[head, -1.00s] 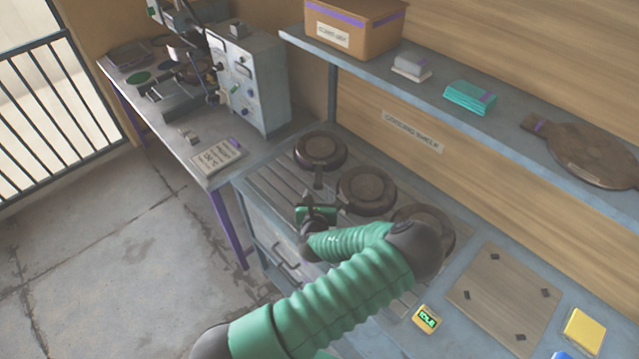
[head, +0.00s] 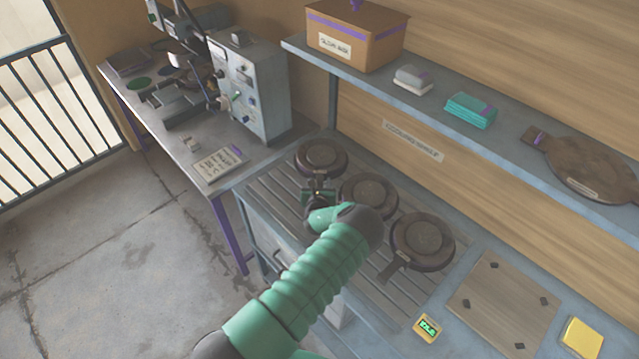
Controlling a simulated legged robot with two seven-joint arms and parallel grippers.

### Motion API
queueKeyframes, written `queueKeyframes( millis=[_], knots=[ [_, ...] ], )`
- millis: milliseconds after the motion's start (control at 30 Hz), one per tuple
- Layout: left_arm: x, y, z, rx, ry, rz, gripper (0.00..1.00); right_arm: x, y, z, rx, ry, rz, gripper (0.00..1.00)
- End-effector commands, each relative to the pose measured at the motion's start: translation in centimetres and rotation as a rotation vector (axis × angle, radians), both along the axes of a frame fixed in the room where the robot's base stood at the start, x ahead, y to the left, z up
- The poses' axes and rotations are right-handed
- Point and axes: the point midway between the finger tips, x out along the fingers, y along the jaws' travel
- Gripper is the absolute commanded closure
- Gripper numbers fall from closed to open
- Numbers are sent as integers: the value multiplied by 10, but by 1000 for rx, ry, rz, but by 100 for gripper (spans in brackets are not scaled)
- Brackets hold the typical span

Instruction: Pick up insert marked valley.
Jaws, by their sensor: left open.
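Three round dark inserts with short handles lie in a row on the slatted rack: a far one (head: 322,155), a middle one (head: 369,194) and a near one (head: 423,240). I cannot read any marking on them, so I cannot tell which is valley. My left gripper (head: 318,187) is open at the handle of the far insert, just below its disc in the picture. Whether the fingers straddle that handle is too small to tell. My green left arm hides part of the middle insert. My right gripper is not in view.
The slatted rack (head: 290,203) sits on the counter beside a wooden board (head: 503,305) and a small yellow display (head: 427,327). A wall shelf (head: 510,130) above holds a cardboard box, cloths and a large dark round paddle. A grey control box (head: 245,88) stands beyond.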

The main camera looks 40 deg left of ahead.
Motion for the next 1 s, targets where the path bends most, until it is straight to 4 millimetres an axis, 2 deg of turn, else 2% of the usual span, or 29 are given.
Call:
queueKeyframes(
  millis=[133, 500, 1000],
  knots=[
    [0, 0, 1, 1, -1, 0, 52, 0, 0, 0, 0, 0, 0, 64],
    [0, 0, 1, 1, -2, -1, 100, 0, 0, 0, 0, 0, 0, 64],
    [-1, 3, 1, 3, -3, 1, 100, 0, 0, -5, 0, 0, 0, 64]
  ],
)
